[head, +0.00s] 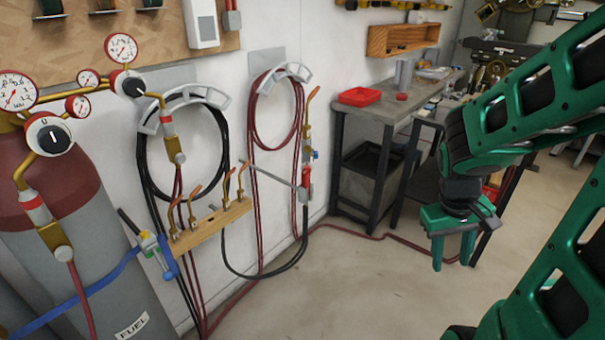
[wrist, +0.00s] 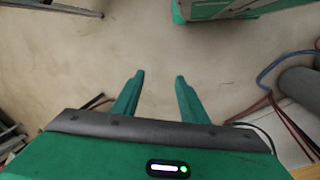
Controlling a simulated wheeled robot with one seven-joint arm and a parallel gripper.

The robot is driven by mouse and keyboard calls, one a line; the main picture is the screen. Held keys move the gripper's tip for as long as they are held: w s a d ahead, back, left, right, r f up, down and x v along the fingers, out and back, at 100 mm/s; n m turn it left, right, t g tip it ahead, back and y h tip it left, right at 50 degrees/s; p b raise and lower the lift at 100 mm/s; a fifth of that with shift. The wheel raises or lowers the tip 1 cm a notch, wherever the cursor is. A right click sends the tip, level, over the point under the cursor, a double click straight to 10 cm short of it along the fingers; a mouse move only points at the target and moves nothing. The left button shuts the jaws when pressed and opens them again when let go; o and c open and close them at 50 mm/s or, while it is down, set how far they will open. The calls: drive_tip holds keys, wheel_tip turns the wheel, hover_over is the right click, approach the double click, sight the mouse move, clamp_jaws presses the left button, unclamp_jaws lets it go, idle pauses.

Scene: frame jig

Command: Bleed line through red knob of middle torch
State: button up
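A brass torch (head: 306,135) with a blue knob and red parts hangs upright on the wall at the right end of a wooden rack. A red part (head: 306,176) shows low on it; I cannot tell if it is a knob. Another torch-like fitting (head: 152,245) with blue and green parts is at the rack's left, by the cylinder. Which torch is the middle one is unclear. My gripper (head: 452,262) hangs fingers down, well right of the torches. It is open and empty; the wrist view shows its two fingers (wrist: 159,78) apart over bare floor.
The wooden rack (head: 215,226) holds several copper-tipped nozzles. A fuel cylinder (head: 85,240) with gauges stands left. Coiled black hoses (head: 143,165) and red hoses (head: 252,120) hang on the wall. A workbench (head: 390,118) with a red tray stands behind. The floor (head: 340,285) between is mostly clear.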

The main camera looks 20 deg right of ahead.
drive_tip(key=w+d+f+n+h, duration=0.5)
drive_tip(key=w+d+n+h, duration=0.1)
drive_tip(key=w+d, duration=0.1)
drive_tip(key=w+r+n+t+h, duration=0.1)
drive_tip(key=w+n+t+h, duration=0.2)
drive_tip(key=w+n, duration=0.25)
drive_tip(key=n+t+y, duration=0.8)
drive_tip(key=n+t, duration=0.8)
drive_tip(key=n, duration=1.2)
approach(307, 171)
drive_tip(key=w, duration=0.2)
drive_tip(key=w+d, duration=0.1)
drive_tip(key=w, duration=0.5)
drive_tip(key=shift+d+r, duration=0.15)
drive_tip(key=shift+d, duration=0.1)
